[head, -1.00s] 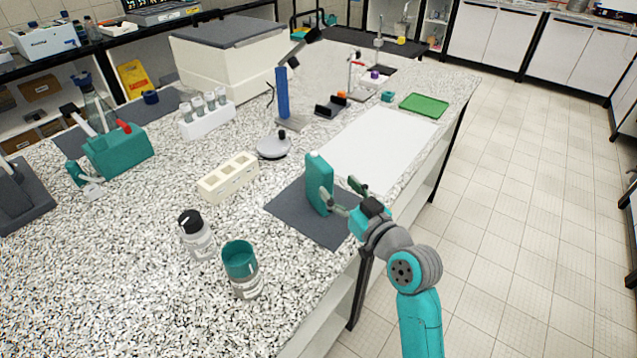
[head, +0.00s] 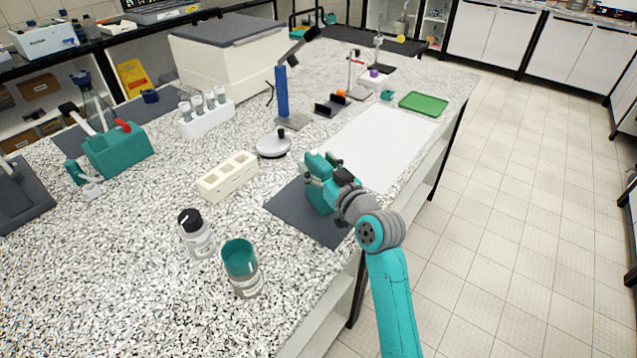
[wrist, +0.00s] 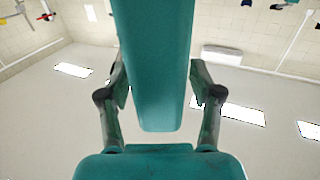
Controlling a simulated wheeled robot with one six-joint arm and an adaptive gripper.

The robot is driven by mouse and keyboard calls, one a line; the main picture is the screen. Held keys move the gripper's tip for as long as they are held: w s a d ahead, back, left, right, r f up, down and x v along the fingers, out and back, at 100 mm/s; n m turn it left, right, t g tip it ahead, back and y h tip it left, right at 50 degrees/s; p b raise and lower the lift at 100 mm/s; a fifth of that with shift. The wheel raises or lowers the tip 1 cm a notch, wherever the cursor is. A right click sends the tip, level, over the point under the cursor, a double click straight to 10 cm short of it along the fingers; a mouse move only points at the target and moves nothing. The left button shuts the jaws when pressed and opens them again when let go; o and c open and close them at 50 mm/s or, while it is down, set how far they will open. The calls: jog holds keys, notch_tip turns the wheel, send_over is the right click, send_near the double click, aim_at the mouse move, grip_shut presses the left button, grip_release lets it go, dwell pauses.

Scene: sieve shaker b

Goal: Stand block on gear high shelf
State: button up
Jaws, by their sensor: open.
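A tall, thin teal block (head: 318,202) stands upright on the dark grey mat near the bench's front edge in the head view. My gripper (head: 322,172) is at the block's upper part, with a finger on either side, and hides some of it. In the wrist view the block (wrist: 155,60) fills the upper middle, between the two spread fingers of my gripper (wrist: 158,82). Gaps show between the block and the lower finger links; contact at the tips is unclear. No shelf can be picked out for certain as the gear high shelf.
Open floor lies right.

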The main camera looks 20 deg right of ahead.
grip_shut()
